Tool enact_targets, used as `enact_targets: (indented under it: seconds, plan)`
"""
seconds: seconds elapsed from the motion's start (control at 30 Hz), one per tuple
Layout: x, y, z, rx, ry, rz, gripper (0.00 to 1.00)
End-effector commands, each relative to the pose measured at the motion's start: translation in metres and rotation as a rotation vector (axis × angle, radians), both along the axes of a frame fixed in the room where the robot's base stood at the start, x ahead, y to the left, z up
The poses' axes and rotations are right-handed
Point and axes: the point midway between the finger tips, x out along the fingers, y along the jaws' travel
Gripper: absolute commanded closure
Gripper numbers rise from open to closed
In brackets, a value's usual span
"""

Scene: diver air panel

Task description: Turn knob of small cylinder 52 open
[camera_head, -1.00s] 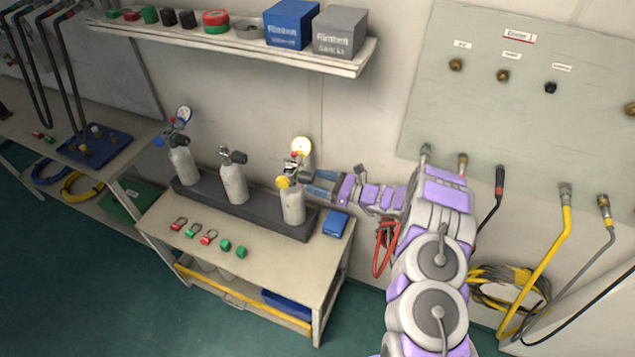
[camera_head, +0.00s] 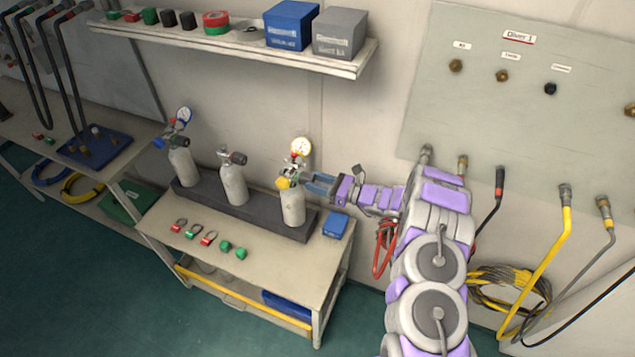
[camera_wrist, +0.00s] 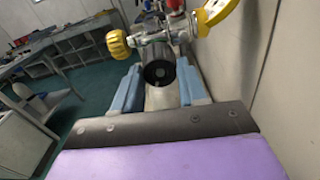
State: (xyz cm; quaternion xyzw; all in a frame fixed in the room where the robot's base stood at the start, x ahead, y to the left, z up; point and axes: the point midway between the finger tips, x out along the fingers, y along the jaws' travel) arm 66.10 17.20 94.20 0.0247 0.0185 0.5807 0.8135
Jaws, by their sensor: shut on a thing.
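Three small pale cylinders stand in a dark rack on the bench; their numbers cannot be read. The right cylinder (camera_head: 292,207) carries a yellow-rimmed gauge (camera_head: 301,147) and a yellow knob (camera_head: 283,184). My gripper (camera_head: 311,184) reaches it from the right at valve height. In the wrist view a black round knob (camera_wrist: 159,73) sits between the blue fingers of my gripper (camera_wrist: 160,88), which are shut on it. The yellow knob (camera_wrist: 118,44) is left of it, outside the fingers. In the head view the black knob is hard to make out.
The middle cylinder (camera_head: 233,184) and the left cylinder (camera_head: 181,165), with a blue gauge, stand to the left. A blue box (camera_head: 335,224) lies right of the rack (camera_head: 252,217). A shelf (camera_head: 230,45) hangs above, and a panel with hoses (camera_head: 530,120) is at right.

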Motion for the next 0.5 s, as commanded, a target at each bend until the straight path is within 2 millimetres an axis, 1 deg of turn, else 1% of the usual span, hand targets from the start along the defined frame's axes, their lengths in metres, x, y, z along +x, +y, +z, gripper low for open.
enact_targets:
  seconds: [0.27, 0.5]
  plan:
    - [0.0003, 0.0004, -0.0009, -0.014, -0.047, 0.0, 0.89]
    - [0.0008, 0.0003, -0.0024, -0.053, -0.186, -0.001, 0.89]
